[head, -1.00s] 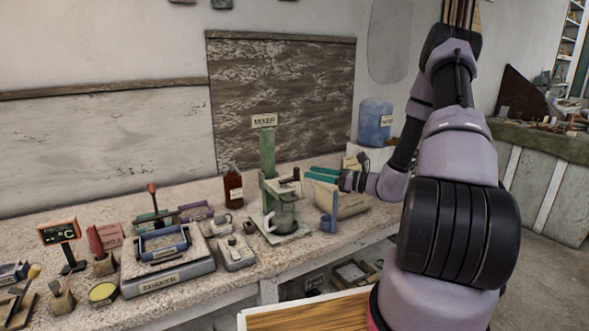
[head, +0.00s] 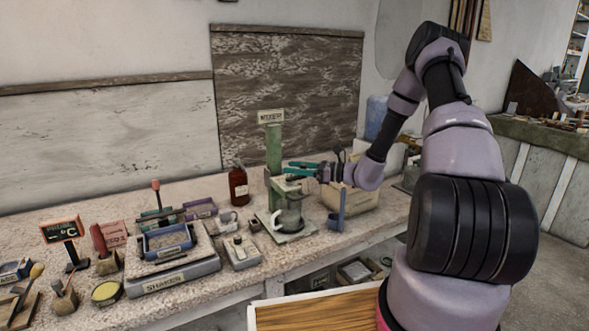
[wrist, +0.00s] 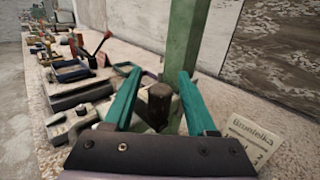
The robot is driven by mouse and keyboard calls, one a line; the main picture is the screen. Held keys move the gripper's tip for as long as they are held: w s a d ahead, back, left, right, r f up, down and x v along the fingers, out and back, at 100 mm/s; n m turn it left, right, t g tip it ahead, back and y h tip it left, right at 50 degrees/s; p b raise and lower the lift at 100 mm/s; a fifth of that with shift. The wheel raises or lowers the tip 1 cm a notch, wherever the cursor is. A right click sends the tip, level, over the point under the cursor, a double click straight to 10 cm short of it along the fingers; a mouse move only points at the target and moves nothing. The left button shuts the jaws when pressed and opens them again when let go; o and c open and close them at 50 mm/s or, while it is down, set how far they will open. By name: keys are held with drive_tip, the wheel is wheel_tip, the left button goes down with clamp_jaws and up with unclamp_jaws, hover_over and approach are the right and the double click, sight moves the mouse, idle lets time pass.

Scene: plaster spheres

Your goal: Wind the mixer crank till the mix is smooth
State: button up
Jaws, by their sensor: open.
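The mixer is a green post (head: 273,150) with a sign (head: 271,116) on top, standing on a pale base plate with a glass-like pot (head: 289,212) under it. The post also shows in the wrist view (wrist: 186,35). My gripper (head: 288,171) has teal fingers and is beside the post, above the pot. In the wrist view my gripper (wrist: 158,75) is open, with a dark upright knob (wrist: 158,103), apparently the crank handle, between its fingers. Gaps show beside the knob. In the head view the gripper hides the crank. The mix inside the pot cannot be made out.
A brown bottle (head: 238,187) stands left of the mixer, and a blue upright holder (head: 340,208) is to its right. A beige sack-like box (head: 361,196) sits behind my wrist. A shaker (head: 170,270) and several small tools crowd the bench's left side.

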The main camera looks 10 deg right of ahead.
drive_tip(key=shift+a, duration=0.1)
clamp_jaws()
drive_tip(key=shift+w+n+g, duration=0.1)
drive_tip(key=shift+n+g, duration=0.2)
drive_tip(key=shift+g, duration=0.1)
